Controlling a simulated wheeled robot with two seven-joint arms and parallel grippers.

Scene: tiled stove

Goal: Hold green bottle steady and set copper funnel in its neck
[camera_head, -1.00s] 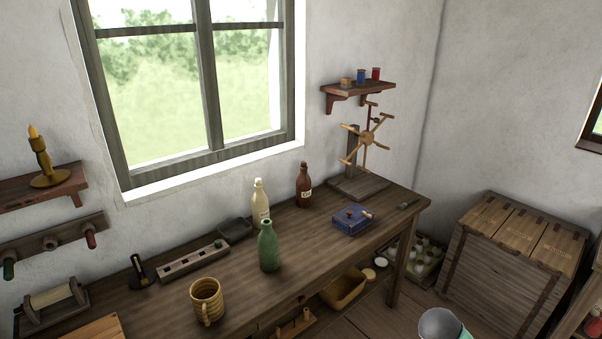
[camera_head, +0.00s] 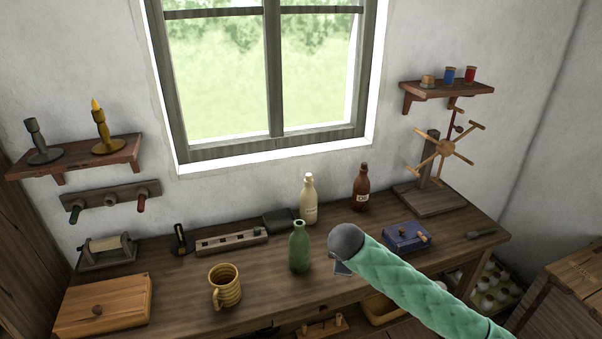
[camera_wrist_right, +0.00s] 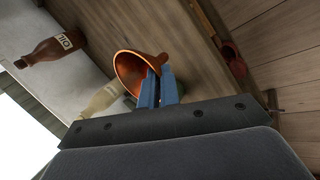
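The green bottle (camera_head: 300,248) stands upright and open-necked on the bench, left of my right arm in the head view. The copper funnel (camera_wrist_right: 128,70) shows in the right wrist view. My right gripper (camera_wrist_right: 160,84) has its blue fingers closed on the funnel. In the head view the funnel and those fingers do not show; they are hidden by my right arm. In the wrist view a bit of green behind the funnel and fingers looks like the bottle, mostly covered. The gap between funnel and bottle cannot be told. My left gripper is not in view.
A cream bottle (camera_head: 308,200) and a brown bottle (camera_head: 361,187) stand behind. A mug (camera_head: 225,287) stands front left, a blue box (camera_head: 406,237) to the right. A wooden rack (camera_head: 232,242) lies left of the green bottle. Bench space around the green bottle's front is bare.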

